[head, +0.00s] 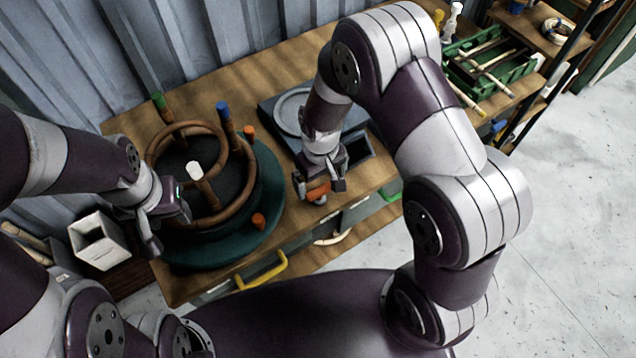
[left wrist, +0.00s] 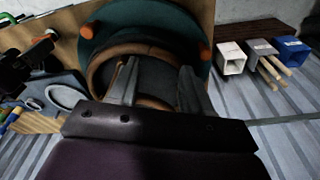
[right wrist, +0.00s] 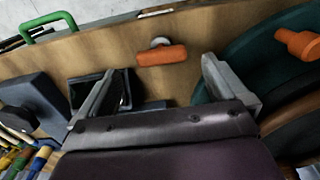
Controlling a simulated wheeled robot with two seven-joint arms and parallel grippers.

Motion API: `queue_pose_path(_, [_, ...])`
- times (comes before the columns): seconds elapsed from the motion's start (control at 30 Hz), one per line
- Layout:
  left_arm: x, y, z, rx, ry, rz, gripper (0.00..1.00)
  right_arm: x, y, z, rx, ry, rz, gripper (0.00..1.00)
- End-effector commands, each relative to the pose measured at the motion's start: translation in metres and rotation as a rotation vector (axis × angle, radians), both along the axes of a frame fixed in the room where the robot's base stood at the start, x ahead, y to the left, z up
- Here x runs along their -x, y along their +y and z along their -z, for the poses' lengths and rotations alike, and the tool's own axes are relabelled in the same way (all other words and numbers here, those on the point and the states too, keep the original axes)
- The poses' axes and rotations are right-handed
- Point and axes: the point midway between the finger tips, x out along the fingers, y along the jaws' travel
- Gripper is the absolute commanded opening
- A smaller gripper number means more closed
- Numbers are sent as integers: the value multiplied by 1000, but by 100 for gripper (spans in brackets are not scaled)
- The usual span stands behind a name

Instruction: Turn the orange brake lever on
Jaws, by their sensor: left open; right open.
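The orange brake lever (head: 317,191) sits near the front edge of the wooden workbench, right of the green turntable. In the right wrist view the lever (right wrist: 161,55) lies crosswise beside a round metal pivot. My right gripper (head: 319,184) is open above the lever. In its wrist view the right gripper's fingers (right wrist: 158,70) stand apart, with the lever between and ahead of them; I cannot tell if they touch it. My left gripper (head: 170,230) is open at the turntable's left front side. Its spread fingers (left wrist: 158,68) show empty in the left wrist view.
The green turntable (head: 262,212) carries a bent rattan frame (head: 236,205) with several coloured-tipped posts. A grey device (head: 268,105) stands behind my right gripper. A white open box (head: 97,240) is at left. A green crate (head: 497,75) with sticks is at back right.

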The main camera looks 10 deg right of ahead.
Motion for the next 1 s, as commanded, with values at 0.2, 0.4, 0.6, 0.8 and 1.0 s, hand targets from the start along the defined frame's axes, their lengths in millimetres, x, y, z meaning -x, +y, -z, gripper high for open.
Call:
queue_pose_path(0.2, [0,0,-2,0,0,0,49,0,0,36,0,0,0,100])
queue_pose_path(0.4, [0,0,-2,0,0,0,49,0,0,43,0,-1,1,100])
queue_pose_path(0.6, [0,0,-2,0,0,0,49,0,0,42,0,-1,1,80])
queue_pose_path(0.8, [0,0,-2,0,0,0,49,0,0,42,0,-1,1,44])
queue_pose_path(1.0, [0,0,-3,0,0,0,49,0,0,42,0,-1,20,44])
